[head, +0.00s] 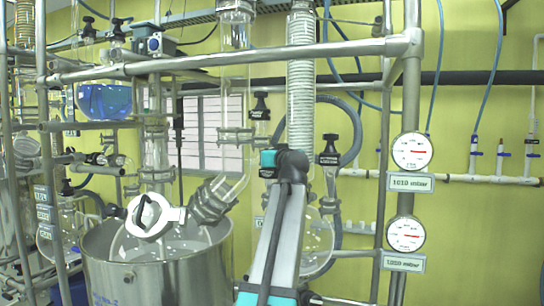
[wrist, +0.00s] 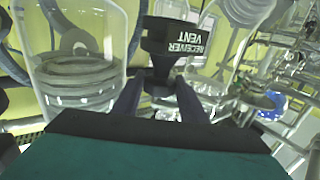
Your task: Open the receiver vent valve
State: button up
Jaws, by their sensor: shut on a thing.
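The receiver vent valve (wrist: 175,38) is a black knob with a white "RECEIVER VENT" label, large and tilted at the top centre of the wrist view. My gripper (wrist: 160,94) reaches up to it from below, with its two dark fingers on either side of the narrow black part under the label. It is shut on the valve. In the head view my teal and grey arm rises at the centre, and its end hides my fingertips. Several similar black valves show there, and their labels are too small to read surely.
Clear glass vessels stand close on both sides of my fingers in the wrist view. In the head view a coiled glass column (head: 301,80), a steel pot (head: 150,275), a metal frame post (head: 408,110) and two pressure gauges (head: 411,152) crowd around my arm.

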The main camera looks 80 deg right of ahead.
jog(key=shift+s+f, duration=0.1)
jog(key=shift+f, duration=0.05)
jog(key=o, duration=1.1)
jog(key=shift+a, duration=0.1)
jog(key=shift+c, duration=0.2)
jog(key=shift+r, duration=0.25)
